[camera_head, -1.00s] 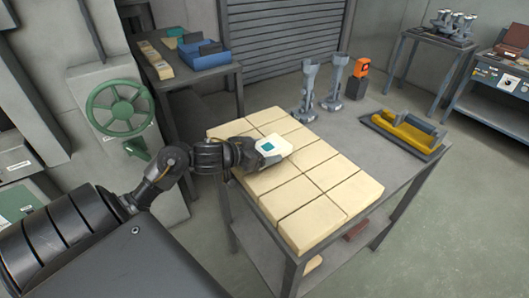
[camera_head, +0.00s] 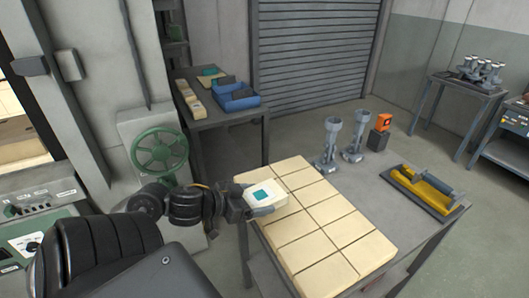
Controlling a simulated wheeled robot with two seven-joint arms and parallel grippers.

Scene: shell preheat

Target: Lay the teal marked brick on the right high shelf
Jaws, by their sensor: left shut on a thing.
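My left gripper (camera_head: 250,207) is shut on a pale brick (camera_head: 278,200) with a teal square mark on its top face. My right gripper is not in view. I cannot make out a right high shelf in this view.
Two grey metal stands (camera_head: 330,145) and an orange device (camera_head: 384,122) on a dark block stand at the table's back. A tray with a yellow tool (camera_head: 425,187) lies at the right. A green handwheel (camera_head: 159,152) is at the left. A side table (camera_head: 222,118) holds a blue bin (camera_head: 238,98).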

